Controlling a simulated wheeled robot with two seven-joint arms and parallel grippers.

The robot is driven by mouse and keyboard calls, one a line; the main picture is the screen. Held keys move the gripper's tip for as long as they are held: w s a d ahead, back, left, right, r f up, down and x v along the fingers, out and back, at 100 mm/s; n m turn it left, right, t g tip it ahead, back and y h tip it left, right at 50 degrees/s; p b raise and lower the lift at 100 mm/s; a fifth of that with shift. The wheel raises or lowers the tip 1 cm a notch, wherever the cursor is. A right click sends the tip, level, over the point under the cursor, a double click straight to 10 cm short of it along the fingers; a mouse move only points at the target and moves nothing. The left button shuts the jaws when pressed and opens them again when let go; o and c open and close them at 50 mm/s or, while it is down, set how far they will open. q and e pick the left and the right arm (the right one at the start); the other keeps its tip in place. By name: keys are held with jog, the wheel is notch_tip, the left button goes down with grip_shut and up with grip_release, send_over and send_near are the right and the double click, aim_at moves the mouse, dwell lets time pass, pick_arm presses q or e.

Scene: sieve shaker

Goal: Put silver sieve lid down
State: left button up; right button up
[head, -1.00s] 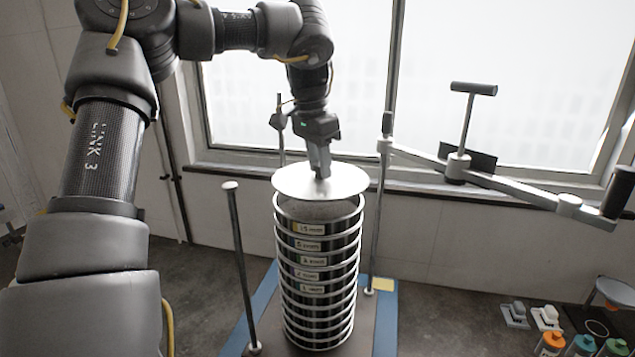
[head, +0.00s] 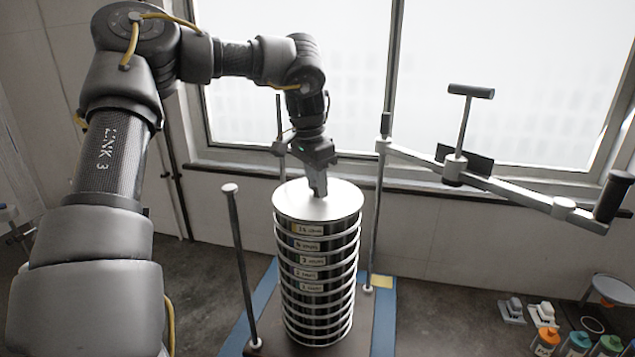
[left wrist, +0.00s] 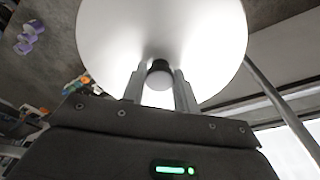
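The silver sieve lid (head: 345,203) is a flat bright disc. In the head view it lies level at the top of the sieve stack (head: 312,283), with its rim in line with the top sieve. My left gripper (head: 318,192) points down at the lid's middle. In the left wrist view the lid (left wrist: 105,35) fills the upper middle, and its small knob (left wrist: 159,78) sits between the two fingers, which close on it from both sides. The gripper hides the knob in the head view. My right gripper is not in view.
The stack stands on a blue-edged base between upright rods, one (head: 240,265) at front left and one (head: 378,215) at right. A clamp arm (head: 490,184) swings out to the right. Bottles with orange and teal caps (head: 578,341) stand at lower right.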

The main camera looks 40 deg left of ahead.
aim_at(314, 184)
pick_arm(q)
jog(key=o, duration=0.4)
jog(key=shift+a, duration=0.15)
jog(key=shift+o, duration=0.2)
jog(key=shift+r, duration=0.4)
jog(key=r, duration=0.1)
jog(key=r+b, duration=0.1)
jog(key=r, duration=0.3)
jog(key=shift+s+a+b, duration=0.1)
jog(key=shift+s+b, duration=0.2)
notch_tip(314, 184, up, 6)
jog(key=s+p, duration=0.1)
jog(key=p, duration=0.1)
jog(key=shift+a, duration=0.15)
jog(key=shift+r, duration=0.1)
